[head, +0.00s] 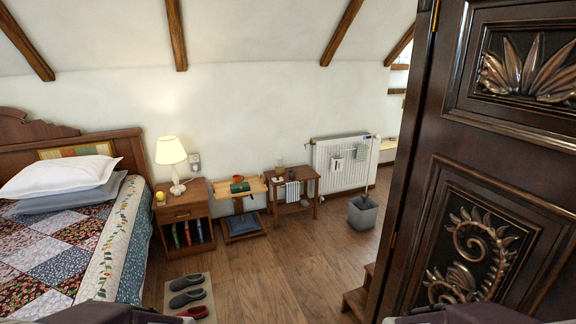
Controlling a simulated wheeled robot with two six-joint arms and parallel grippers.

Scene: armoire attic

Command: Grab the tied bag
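I cannot make out a tied bag in the head view. A dark blue, soft-looking bundle (243,224) lies on the low shelf of a small wooden stand by the back wall; it looks like a cushion, and I see no knot on it. Only dark parts of my arms show along the bottom edge, at the left and right. Neither gripper's fingers are in view.
A carved armoire door (470,170) fills the right side. The quilted bed (60,240) is at left, beside a nightstand (185,213). Slippers lie on a mat (206,281). A grey bin (363,213) stands before the radiator (338,172). The middle floor is clear.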

